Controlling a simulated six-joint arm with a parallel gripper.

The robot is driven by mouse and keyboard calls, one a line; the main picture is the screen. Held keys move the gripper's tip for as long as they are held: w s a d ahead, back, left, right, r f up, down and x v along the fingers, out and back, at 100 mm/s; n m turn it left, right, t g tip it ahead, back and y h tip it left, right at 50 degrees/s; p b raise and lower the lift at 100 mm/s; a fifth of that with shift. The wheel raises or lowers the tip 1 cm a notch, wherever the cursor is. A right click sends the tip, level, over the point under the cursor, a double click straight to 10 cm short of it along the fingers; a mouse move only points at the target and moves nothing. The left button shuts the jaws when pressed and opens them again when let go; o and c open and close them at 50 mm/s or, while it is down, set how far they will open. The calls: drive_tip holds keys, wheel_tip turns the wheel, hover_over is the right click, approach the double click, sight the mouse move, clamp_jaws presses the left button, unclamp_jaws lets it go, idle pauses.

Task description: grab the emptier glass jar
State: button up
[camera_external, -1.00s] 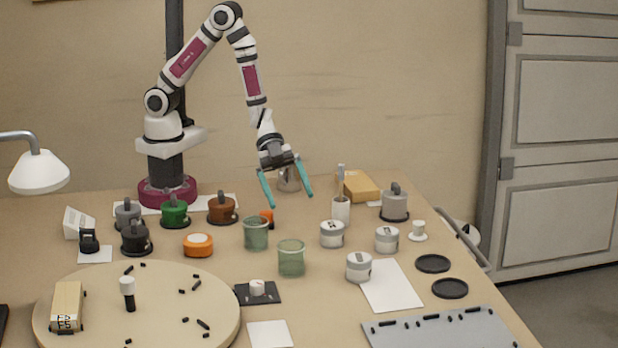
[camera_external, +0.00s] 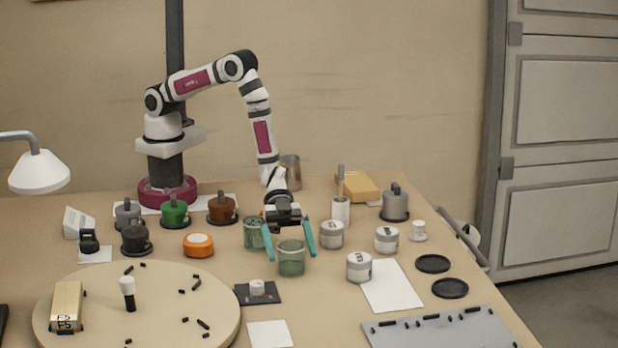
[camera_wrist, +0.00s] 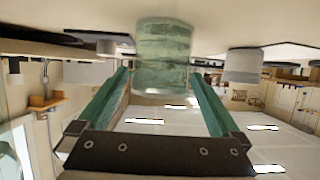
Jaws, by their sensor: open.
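Two green-tinted glass jars stand on the bench. The front glass jar (camera_external: 291,262) is nearer the camera, and the rear glass jar (camera_external: 251,233) is a little behind it to the left. How full each one is cannot be made out clearly. My gripper (camera_external: 290,256) is open, its teal fingers pointing down, one on each side of the front jar in the external view. In the wrist view a green glass jar (camera_wrist: 164,62) shows between and beyond the open fingers (camera_wrist: 161,78). I cannot tell whether the fingers touch it.
White labelled tins (camera_external: 331,234) stand close on the right. An orange pot (camera_external: 198,245) is to the left, and a small dark scale-like plate (camera_external: 270,296) lies in front. A round wooden board (camera_external: 160,310) fills the front left. A white sheet (camera_external: 392,288) lies right.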

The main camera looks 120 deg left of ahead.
drive_tip(key=c, duration=1.4)
drive_tip(key=shift+r, duration=0.1)
drive_tip(key=shift+r, duration=0.55)
wheel_tip(320, 180, up, 3)
drive_tip(key=shift+f, duration=0.1)
drive_tip(key=s+d+r, duration=0.7)
drive_tip(key=s+d, duration=0.1)
drive_tip(key=shift+s, duration=0.2)
idle(1.8)
